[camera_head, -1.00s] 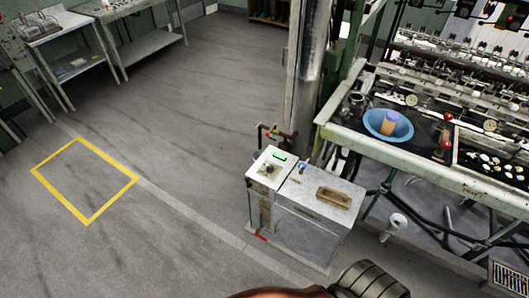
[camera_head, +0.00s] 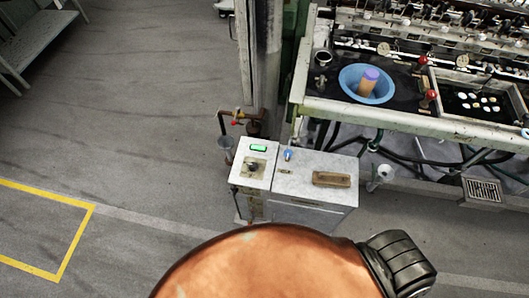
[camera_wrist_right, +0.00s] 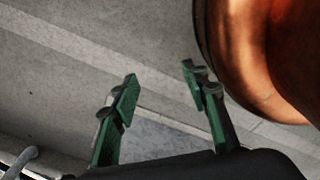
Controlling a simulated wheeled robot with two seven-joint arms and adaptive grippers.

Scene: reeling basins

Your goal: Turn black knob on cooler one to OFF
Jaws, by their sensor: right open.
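The cooler (camera_head: 315,193) is a pale grey metal box standing beside the pillar in the head view. Its raised left part is a control panel (camera_head: 262,178) with a lit green display (camera_head: 258,148) and a small black knob (camera_head: 251,167). The knob's setting is too small to read. My right gripper (camera_wrist_right: 158,88) shows in the right wrist view, open and empty, with green-padded fingers apart above the floor. It is not touching the cooler. My left gripper is in neither view.
A blue basin (camera_head: 384,82) with a purple-topped cylinder (camera_head: 369,82) sits on the reeling bench to the right. A brown block (camera_head: 332,179) lies on the cooler top. A pipe with a red valve (camera_head: 236,120) is behind the panel. Open floor lies left, with a yellow outline (camera_head: 78,243).

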